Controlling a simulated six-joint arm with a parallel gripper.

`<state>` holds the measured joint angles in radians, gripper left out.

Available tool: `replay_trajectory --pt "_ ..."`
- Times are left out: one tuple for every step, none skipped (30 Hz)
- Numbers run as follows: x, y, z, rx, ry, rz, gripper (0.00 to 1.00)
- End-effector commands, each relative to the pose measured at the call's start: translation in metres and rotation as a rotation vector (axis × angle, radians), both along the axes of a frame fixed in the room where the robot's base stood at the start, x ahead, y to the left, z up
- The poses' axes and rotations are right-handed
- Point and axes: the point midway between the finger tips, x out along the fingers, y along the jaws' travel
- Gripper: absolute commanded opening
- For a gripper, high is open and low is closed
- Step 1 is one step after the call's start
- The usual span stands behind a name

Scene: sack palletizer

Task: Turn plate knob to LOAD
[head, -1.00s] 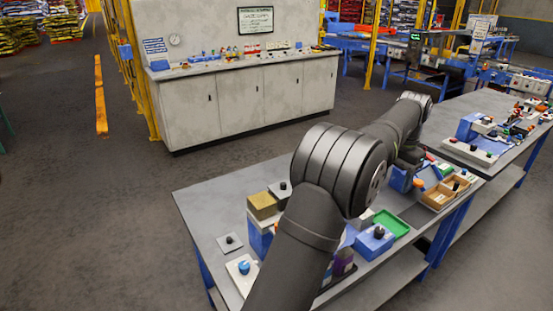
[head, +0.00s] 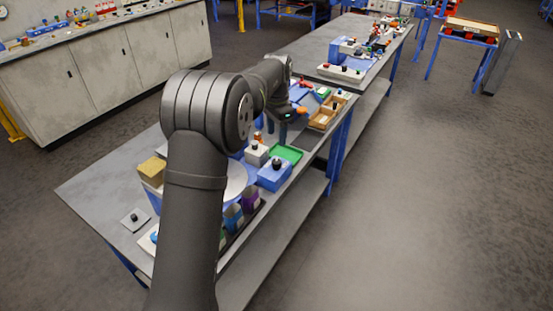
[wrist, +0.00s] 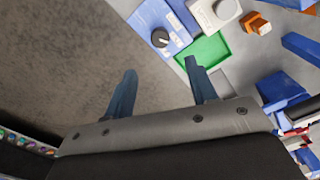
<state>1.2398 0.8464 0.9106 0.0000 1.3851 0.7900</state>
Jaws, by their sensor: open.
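No LOAD mark is legible, so I cannot tell which knob is the plate knob. A black knob (head: 277,163) on a blue box (head: 273,178) stands at the bench's front edge. In the wrist view this black knob (wrist: 160,38) is ahead of my gripper (wrist: 163,85), which is open, empty and apart from it. A grey box with a dark knob (head: 256,147) stands just behind. A small flat plate with a dark knob (head: 134,217) lies at the bench's left end. A white disc (head: 236,180) is partly hidden by my arm.
A green tray (head: 288,153) lies beside the blue box. A wooden tray (head: 322,118) and coloured items are farther along the bench (head: 95,190). Blue and purple containers (head: 250,198) stand near the front edge. Open floor (head: 400,220) lies to the right.

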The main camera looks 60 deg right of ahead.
Motion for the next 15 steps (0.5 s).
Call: replay_trajectory --pt "0.0 0.0 -0.013 0.003 0.001 0.0 0.52" --pt "0.0 0.0 -0.019 0.004 0.001 0.001 0.52" --pt "0.0 0.001 -0.028 0.003 0.001 0.001 0.52" --pt "0.0 0.0 -0.035 0.003 0.001 0.001 0.52" --pt "0.0 0.0 -0.041 0.003 0.001 0.001 0.52" --pt "0.0 0.001 -0.05 0.004 0.001 0.001 0.52" --pt "0.0 0.0 -0.056 0.002 0.0 0.001 0.52" --pt "0.0 0.0 -0.062 0.002 0.0 0.001 0.52" --pt "0.0 0.0 -0.07 0.001 0.0 0.001 0.52" --pt "0.0 0.0 -0.076 0.001 0.0 0.001 0.52" --pt "0.0 0.0 -0.081 0.003 0.001 0.001 0.52" --pt "0.0 0.0 -0.087 0.001 0.0 0.001 0.52" --pt "0.0 0.0 -0.091 0.0 0.0 0.001 0.52" --pt "0.0 0.0 -0.095 0.0 0.0 0.002 0.52" --pt "0.0 0.0 -0.1 0.0 0.0 0.002 0.52"
